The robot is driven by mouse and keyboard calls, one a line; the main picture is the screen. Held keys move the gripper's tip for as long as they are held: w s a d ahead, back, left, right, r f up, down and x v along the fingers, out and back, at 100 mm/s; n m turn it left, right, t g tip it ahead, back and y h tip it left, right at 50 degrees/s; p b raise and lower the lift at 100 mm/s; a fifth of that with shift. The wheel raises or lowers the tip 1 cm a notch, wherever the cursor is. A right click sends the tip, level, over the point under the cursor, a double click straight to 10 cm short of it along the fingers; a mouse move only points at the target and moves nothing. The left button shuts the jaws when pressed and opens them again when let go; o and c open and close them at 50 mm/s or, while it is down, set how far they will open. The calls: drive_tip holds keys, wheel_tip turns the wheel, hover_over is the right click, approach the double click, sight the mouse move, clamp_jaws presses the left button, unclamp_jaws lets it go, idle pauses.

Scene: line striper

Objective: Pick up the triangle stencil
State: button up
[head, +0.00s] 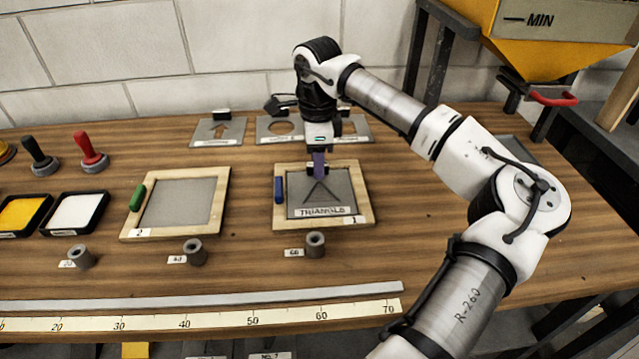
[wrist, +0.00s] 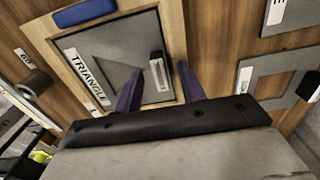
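The triangle stencil (head: 345,197) is a grey plate with a triangular cut-out and a white label reading TRIANGLE. It lies flat inside the wooden frame marked 1 (head: 366,216). It also shows in the wrist view (wrist: 118,47), with an upright pale and dark handle (wrist: 157,72) on it. My gripper (head: 319,172) points down over the back part of the stencil. In the wrist view its purple fingers (wrist: 169,68) are apart, with the handle between or just beyond the tips. Contact with the handle cannot be told.
A second frame (head: 221,205) with a green handle (head: 137,198) is to the left. Other stencils, such as the arrow (head: 218,131), lie behind. A small grey cylinder (head: 315,244) stands in front.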

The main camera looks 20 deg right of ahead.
clamp_jaws()
drive_tip(key=shift+r, duration=0.1)
